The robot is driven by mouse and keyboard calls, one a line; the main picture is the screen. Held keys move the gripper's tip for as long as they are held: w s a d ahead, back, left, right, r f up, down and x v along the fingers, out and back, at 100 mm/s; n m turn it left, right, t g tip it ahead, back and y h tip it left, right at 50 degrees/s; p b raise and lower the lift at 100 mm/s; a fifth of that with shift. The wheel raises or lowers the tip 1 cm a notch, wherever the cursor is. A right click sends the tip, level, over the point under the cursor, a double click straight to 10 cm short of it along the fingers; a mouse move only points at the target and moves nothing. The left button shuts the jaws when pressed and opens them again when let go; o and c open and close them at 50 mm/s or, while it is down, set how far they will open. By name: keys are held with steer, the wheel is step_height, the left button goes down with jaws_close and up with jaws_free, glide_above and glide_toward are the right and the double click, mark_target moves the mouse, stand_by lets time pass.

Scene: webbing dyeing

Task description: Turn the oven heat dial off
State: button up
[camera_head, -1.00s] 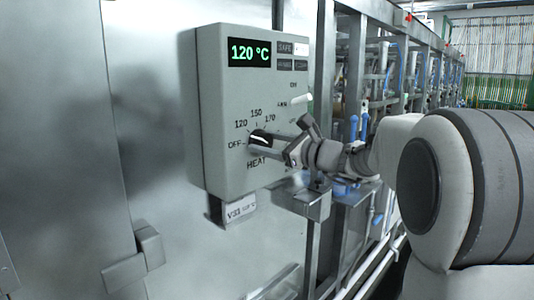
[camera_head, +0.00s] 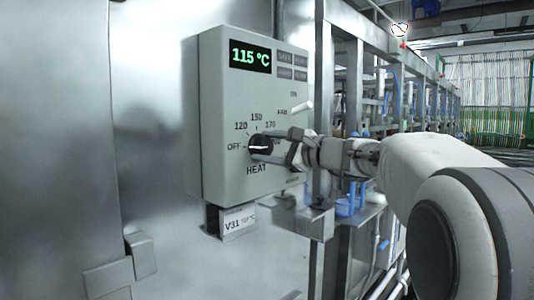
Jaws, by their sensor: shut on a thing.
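The oven heat dial (camera_head: 259,148) is a round black knob with a white pointer line, on the front of a grey control box (camera_head: 220,110). The pointer lies nearly level, its left end toward the OFF label. Labels 120, 150 and 170 arc above the dial, and HEAT is below. The green display (camera_head: 250,56) reads 115 °C. My gripper (camera_head: 268,147) reaches in from the right and is shut on the dial. Its fingers cover the dial's right part.
A white lever (camera_head: 302,106) sticks out above my gripper, near the FAN label. A tag (camera_head: 238,219) hangs below the box. A metal frame (camera_head: 326,90) with blue parts stands to the right. A latch block (camera_head: 140,255) is at lower left.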

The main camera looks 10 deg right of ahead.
stand_by(0.4)
steer(key=o, duration=1.4)
steer(key=shift+c, duration=0.2)
steer(key=shift+s, duration=0.1)
steer(key=v, duration=1.7)
